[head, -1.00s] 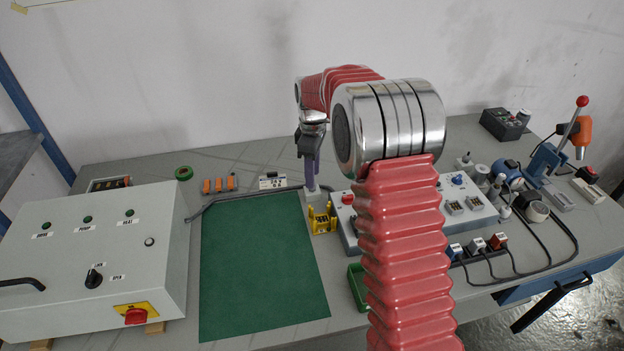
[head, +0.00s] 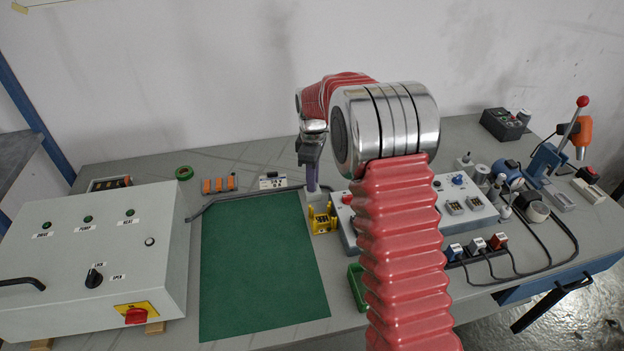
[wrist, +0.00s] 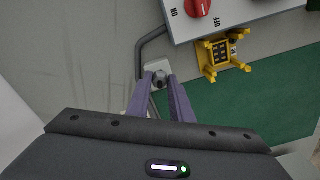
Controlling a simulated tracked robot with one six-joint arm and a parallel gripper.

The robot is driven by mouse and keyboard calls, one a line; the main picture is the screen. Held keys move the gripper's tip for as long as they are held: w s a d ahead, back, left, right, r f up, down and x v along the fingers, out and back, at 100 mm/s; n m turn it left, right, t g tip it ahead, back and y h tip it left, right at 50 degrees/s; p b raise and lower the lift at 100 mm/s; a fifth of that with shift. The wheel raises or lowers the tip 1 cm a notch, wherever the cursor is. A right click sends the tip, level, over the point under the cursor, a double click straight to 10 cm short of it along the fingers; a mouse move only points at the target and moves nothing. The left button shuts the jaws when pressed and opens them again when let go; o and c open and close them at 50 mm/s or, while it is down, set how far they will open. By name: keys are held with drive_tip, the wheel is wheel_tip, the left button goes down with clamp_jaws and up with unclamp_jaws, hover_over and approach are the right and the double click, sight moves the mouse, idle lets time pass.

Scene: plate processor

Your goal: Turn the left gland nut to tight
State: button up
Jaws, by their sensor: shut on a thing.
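My gripper (wrist: 160,88) points down with its two purple fingers on either side of a small round grey metal nut (wrist: 160,76), and it is shut on it. The nut stands at a pale block (wrist: 156,65) where a dark grey pipe (wrist: 141,66) runs in the wrist view. In the head view my gripper (head: 313,188) is behind the yellow fixture, at the back right corner of the green mat. The fingers hide the nut there. I cannot read any tight mark on it, and no second gland nut is clear.
A yellow fixture (head: 322,217) stands close in front of my gripper. A grey control box with a red knob (wrist: 200,7) is next to it. The green mat (head: 262,265) is bare. A large grey cabinet (head: 90,260) stands at the left.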

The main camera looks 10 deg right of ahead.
clamp_jaws()
drive_tip(key=shift+m, duration=0.4)
drive_tip(key=m, duration=0.7)
drive_tip(key=shift+m, duration=0.3)
drive_tip(key=m, duration=0.4)
drive_tip(key=shift+r+m, duration=0.1)
drive_tip(key=shift+m, duration=0.2)
drive_tip(key=m, duration=0.4)
drive_tip(key=shift+m, duration=0.4)
drive_tip(key=o, duration=0.8)
unclamp_jaws()
